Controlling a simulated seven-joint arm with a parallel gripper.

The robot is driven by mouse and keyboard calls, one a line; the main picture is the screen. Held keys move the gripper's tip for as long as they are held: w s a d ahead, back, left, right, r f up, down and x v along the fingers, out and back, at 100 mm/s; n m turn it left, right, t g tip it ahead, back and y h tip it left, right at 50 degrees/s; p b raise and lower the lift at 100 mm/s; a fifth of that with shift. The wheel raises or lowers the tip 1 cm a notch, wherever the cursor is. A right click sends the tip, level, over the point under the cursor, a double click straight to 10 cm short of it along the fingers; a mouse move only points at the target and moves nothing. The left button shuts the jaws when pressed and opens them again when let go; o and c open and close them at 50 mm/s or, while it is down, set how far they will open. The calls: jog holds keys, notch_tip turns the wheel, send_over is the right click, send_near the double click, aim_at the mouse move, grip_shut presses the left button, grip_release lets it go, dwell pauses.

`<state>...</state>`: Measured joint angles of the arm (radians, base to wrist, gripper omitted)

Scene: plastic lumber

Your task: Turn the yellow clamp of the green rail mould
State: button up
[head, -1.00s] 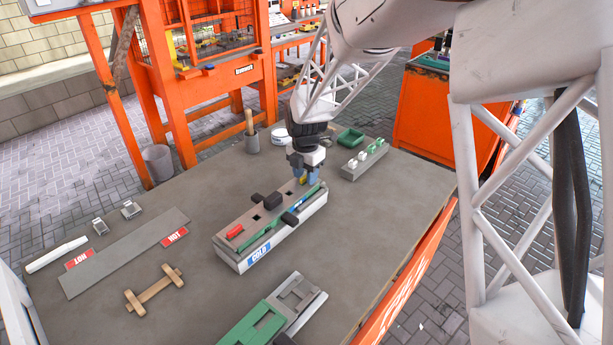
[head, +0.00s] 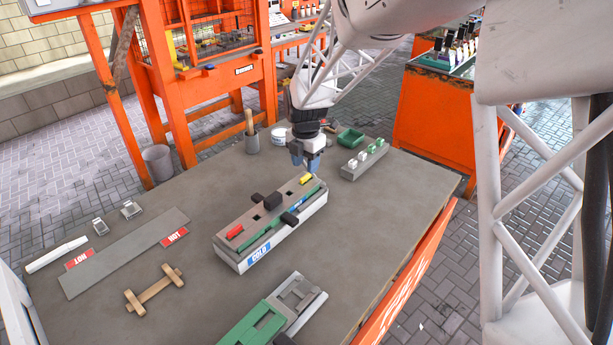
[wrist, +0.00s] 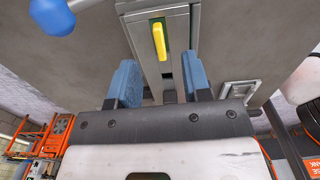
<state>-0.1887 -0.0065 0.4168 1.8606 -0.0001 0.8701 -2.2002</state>
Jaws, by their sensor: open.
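The long grey mould (head: 232,252) with a COLD label lies in the middle of the table, with a green strip (head: 258,243) along its top. The yellow clamp (head: 306,179) is on top near its far right end; in the wrist view the clamp (wrist: 159,41) lies roughly along the mould's length. A red clamp (head: 235,231) is at the near left end. My gripper (head: 307,166) is just beyond the yellow clamp at the mould's far end, open and empty. In the wrist view its blue fingers (wrist: 160,82) are apart, and the clamp shows ahead, between their lines.
A grey rack with green and white pieces (head: 365,162) and a green tray (head: 350,137) stand to the right. Green frame parts (head: 255,325) lie at the front.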

jog(key=shift+r, duration=1.5)
jog(key=shift+s+d+r, duration=0.15)
jog(key=shift+s+r, duration=0.05)
jog(key=s+d+r+m+t, duration=0.1)
jog(key=s+d+r+m, duration=0.35)
jog(key=s+m, duration=0.35)
jog(key=s+d+r+m, duration=0.4)
jog(key=s+r+m, duration=0.15)
jog(key=s, duration=0.55)
jog(key=s+d+m, duration=0.2)
jog(key=s+m, duration=0.5)
jog(key=s, duration=0.2)
jog(key=s+d+m+t, duration=0.1)
jog(key=s+d+m, duration=0.1)
jog(key=s+m, duration=0.5)
jog(key=shift+s+d+f+t, duration=0.25)
jog(key=shift+s+t, duration=0.05)
jog(key=shift+s, duration=0.95)
